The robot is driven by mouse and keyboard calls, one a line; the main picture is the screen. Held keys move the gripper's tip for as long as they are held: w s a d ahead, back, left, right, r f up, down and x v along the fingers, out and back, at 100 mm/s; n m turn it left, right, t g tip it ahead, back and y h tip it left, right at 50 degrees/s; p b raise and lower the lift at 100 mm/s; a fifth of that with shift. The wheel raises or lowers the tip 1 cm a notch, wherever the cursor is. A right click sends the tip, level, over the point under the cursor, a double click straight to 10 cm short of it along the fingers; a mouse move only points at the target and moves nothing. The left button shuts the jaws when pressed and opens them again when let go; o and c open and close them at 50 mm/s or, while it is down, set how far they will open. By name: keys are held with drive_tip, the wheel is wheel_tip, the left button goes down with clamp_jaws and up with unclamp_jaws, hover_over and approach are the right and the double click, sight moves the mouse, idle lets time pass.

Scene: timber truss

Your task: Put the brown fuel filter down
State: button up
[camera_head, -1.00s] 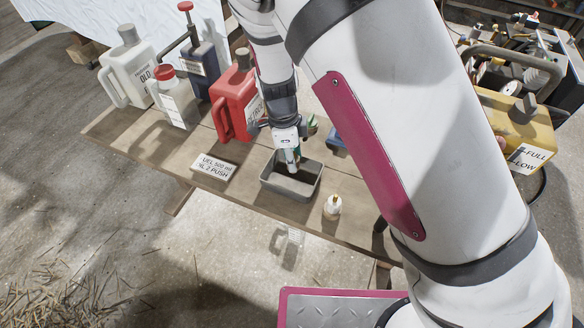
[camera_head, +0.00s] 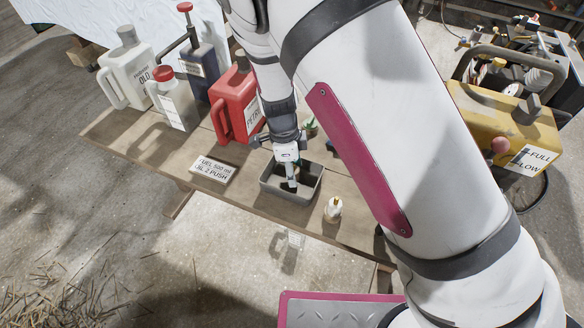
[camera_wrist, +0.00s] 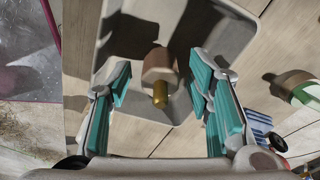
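The brown fuel filter (camera_wrist: 160,66), a short brown cylinder with a brass tip, shows in the wrist view inside the grey tray (camera_wrist: 222,20). Its brass end points toward the camera. My gripper (camera_wrist: 160,88) has its teal-padded fingers spread either side of the filter, with visible gaps between pads and filter. In the head view my gripper (camera_head: 289,184) reaches down into the grey tray (camera_head: 274,194) on the bench. The filter cannot be made out clearly there.
A small white bottle (camera_head: 333,209) stands right of the tray; a sign (camera_head: 213,170) lies left of it. A red petrol can (camera_head: 236,105), white container (camera_head: 128,75), red-capped jug (camera_head: 178,100) and dark pump bottle (camera_head: 200,65) stand behind. A yellow machine (camera_head: 495,115) is at right.

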drive_tip(key=shift+r, duration=0.1)
wheel_tip(320, 180, up, 12)
drive_tip(key=a+p, duration=0.1)
drive_tip(key=p, duration=0.2)
drive_tip(key=shift+a, duration=0.2)
